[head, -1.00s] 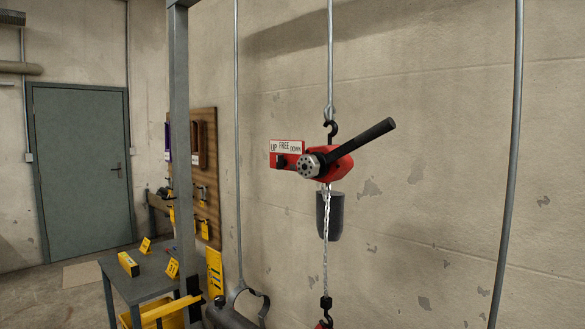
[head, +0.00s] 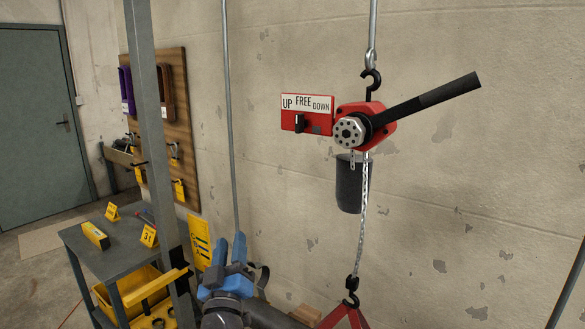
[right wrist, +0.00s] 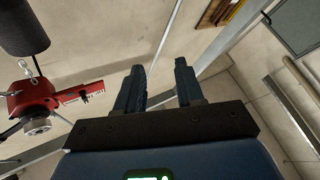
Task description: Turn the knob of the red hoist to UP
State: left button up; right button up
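The red hoist (head: 378,128) hangs from a hook right of centre in the head view, its long black lever (head: 425,103) pointing up to the right. Its red plate carries a white label (head: 307,103) reading UP, FREE, DOWN. The small black knob (head: 299,123) stands below the label, toward its left part; its exact setting I cannot tell. My right gripper (head: 229,250) is below and left of the hoist, apart from it. In the right wrist view my right gripper (right wrist: 159,82) is open and empty, and the hoist (right wrist: 32,98) shows at the left. My left gripper is out of view.
A grey post (head: 156,130) stands to the left, with a small table (head: 110,262) and yellow bin (head: 140,290) behind it. A grey cylinder (head: 349,184) and a chain (head: 362,215) hang below the hoist. A thin pipe (head: 229,120) runs down the wall between post and hoist.

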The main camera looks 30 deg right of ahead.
jog(key=s+d+r+m+g+h, duration=0.25)
jog(key=r+m+g+h, duration=0.45)
jog(key=r, duration=0.7)
jog(key=m+g+h+p, duration=0.2)
jog(key=m+g+h, duration=0.15)
jog(key=m, duration=0.25)
send_near(296, 124)
jog(key=shift+g+y, duration=0.35)
jog(key=shift+y, duration=0.1)
jog(key=p+x, duration=0.1)
jog(key=x, duration=0.2)
jog(key=r+p+x, duration=0.1)
jog(key=p+x, duration=0.1)
jog(key=x, duration=0.1)
jog(key=shift+d+r, duration=0.1)
jog(key=shift+r, duration=0.1)
jog(key=shift+p+x, duration=0.35)
jog(key=shift+x, duration=0.55)
jog(key=shift+f, duration=0.15)
grip_shut()
